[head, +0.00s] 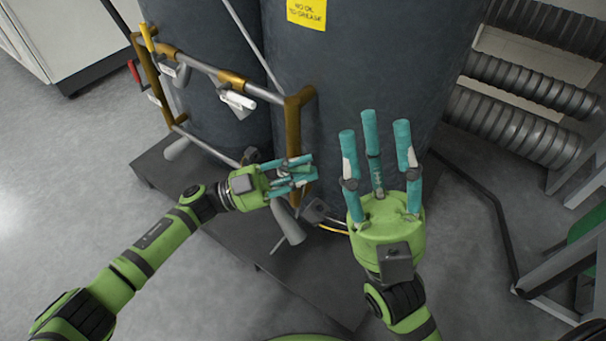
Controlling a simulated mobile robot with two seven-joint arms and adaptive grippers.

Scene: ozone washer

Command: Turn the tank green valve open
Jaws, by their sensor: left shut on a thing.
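Two large dark grey tanks (350,75) stand at the back, with a brass and steel pipe frame (292,125) in front of them. My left gripper (298,171) is at the lower right corner of this frame, in front of the right tank. Its teal fingers are closed together on something at the pipe, most likely the green valve. The valve's handle is hidden by the fingers, so I cannot tell its angle. My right gripper (375,128) is open and empty, its three fingers spread and pointing up in front of the right tank.
A yellow handle (147,37), a red handle (133,71) and a white handle (238,101) sit on the pipe frame. Ribbed grey ducts (520,128) and a metal frame (560,272) stand at the right. The grey floor (60,190) at the left is clear.

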